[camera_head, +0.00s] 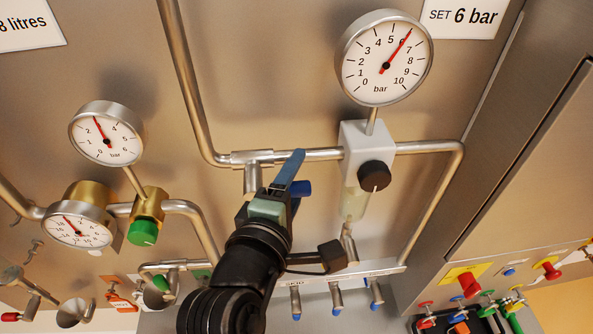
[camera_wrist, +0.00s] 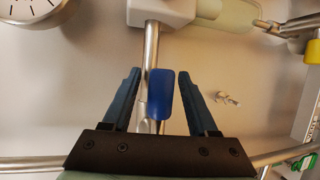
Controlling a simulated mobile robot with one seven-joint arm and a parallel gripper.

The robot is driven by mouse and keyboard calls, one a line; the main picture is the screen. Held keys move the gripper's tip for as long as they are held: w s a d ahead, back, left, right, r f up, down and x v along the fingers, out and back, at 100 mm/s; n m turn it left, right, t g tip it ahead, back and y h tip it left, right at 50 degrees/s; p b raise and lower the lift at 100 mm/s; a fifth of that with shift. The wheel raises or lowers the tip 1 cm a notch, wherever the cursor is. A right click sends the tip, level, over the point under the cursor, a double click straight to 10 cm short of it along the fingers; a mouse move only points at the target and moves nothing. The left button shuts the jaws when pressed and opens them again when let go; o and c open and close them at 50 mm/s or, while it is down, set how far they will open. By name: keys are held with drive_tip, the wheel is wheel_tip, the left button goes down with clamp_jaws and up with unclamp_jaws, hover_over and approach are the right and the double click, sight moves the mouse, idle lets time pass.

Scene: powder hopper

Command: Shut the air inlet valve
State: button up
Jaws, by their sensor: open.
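A blue valve handle (camera_head: 301,188) sits on the metal air pipework below the tee in the head view, partly hidden by my gripper. No label naming it is readable. In the wrist view, the blue handle (camera_wrist: 161,95) stands in the gap between my two fingers, in front of or beside a metal pipe. My gripper (camera_head: 284,180) is open, with one finger on each side of the handle in the wrist view (camera_wrist: 158,73). Gaps show on both sides, so it is not gripped. How deep the handle sits between the fingers cannot be told.
A white regulator block with a black knob (camera_head: 374,176) and a large gauge (camera_head: 384,58), reading about 6 bar, are to the right. A brass regulator with a green knob (camera_head: 143,232) and smaller gauges are left. A rail with several small blue-tipped outlets (camera_head: 336,298) runs below.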

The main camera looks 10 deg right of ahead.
drive_tip(key=shift+w+d, duration=0.1)
drive_tip(key=shift+w, duration=0.05)
clamp_jaws()
idle(1.4)
